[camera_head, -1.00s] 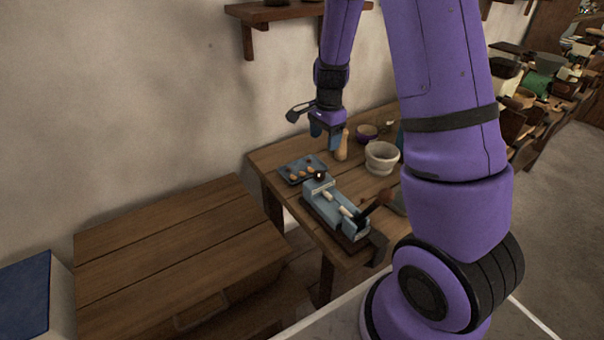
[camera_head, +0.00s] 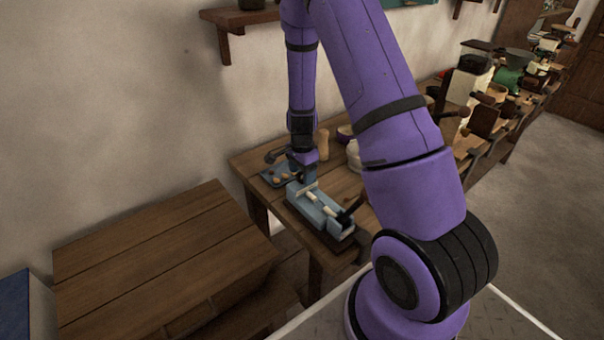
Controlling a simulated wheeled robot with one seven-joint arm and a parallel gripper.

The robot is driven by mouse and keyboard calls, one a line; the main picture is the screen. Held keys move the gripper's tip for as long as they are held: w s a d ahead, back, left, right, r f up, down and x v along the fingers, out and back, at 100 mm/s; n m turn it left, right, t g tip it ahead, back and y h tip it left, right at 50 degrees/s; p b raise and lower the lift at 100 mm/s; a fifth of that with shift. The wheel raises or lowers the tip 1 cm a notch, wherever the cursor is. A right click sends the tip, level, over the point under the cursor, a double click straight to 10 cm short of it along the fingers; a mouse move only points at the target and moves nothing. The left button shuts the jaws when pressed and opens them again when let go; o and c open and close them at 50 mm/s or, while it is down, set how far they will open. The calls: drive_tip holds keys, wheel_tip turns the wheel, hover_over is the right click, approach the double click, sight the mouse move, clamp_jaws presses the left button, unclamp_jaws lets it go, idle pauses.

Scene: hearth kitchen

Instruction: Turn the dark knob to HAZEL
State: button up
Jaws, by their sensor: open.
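A blue-grey box (camera_head: 307,208) sits on a dark wooden base on the table. Pale strips lie along its top, too small to read, so I cannot make out HAZEL. My gripper (camera_head: 309,180) is open and points down at the far end of the box, where the dark knob stood in the earlier view. The gripper hides the knob now. I cannot tell whether the fingers touch it or which way it points.
A blue-grey tray (camera_head: 271,177) with small round things lies just left of my gripper. A pale wooden bottle-like piece (camera_head: 322,143) and a pale bowl (camera_head: 353,154) stand behind. A dark handle (camera_head: 347,217) sticks up at the box's near end. A lower wooden table (camera_head: 150,260) is at left.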

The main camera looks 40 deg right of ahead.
drive_tip(key=shift+f, duration=0.35)
drive_tip(key=c, duration=0.9)
